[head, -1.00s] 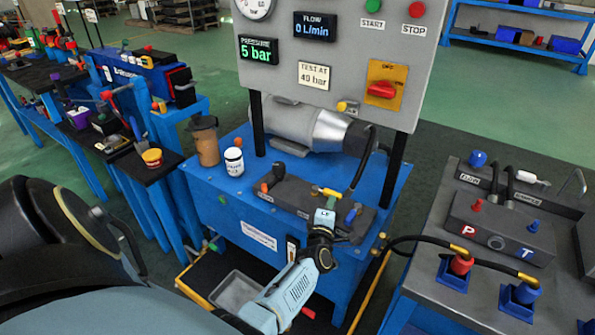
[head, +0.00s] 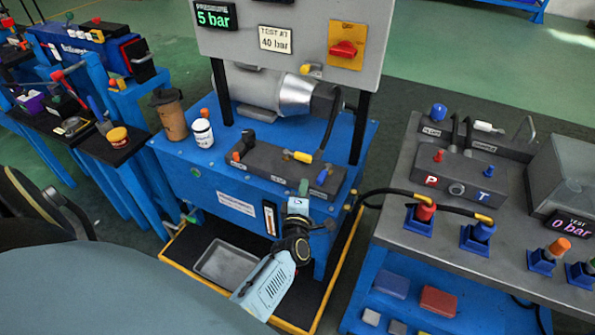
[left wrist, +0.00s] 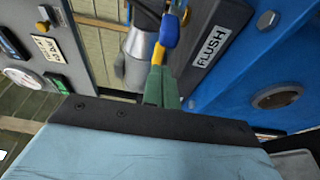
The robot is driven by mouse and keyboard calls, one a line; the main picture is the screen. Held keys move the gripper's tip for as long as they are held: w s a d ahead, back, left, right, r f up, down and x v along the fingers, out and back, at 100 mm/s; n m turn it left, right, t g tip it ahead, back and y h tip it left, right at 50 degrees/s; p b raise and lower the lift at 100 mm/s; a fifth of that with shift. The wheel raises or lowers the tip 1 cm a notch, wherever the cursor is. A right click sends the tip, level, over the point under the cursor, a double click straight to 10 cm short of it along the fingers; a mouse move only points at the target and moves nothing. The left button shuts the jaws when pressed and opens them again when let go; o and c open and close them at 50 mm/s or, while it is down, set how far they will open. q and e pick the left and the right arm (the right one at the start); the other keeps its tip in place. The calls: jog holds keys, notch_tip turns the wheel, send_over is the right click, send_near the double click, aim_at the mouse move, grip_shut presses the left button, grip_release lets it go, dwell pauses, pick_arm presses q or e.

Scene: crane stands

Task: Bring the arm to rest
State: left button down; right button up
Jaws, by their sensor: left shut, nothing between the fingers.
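My left gripper (head: 303,189) is in front of the dark valve block on the blue test stand in the head view. Its green fingers (left wrist: 160,86) are shut and empty in the left wrist view. A lever with a yellow stem and blue end (left wrist: 168,32) shows just beyond the fingertips there; I cannot tell whether they touch. The valve block (head: 268,160) carries a yellow-handled lever (head: 300,156) and a blue one (head: 322,176). My left forearm slopes down toward the bottom of the head view. My right gripper is not in view.
A grey tray (head: 225,262) lies low beside my forearm. A grey bench (head: 400,215) with hoses and fittings stands right, across a narrow floor gap.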

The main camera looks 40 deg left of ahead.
pick_arm(q)
jog(key=s+d, duration=0.1)
jog(key=d, duration=0.1)
jog(key=s+d, duration=0.1)
jog(key=d, duration=0.1)
jog(key=shift+s, duration=0.35)
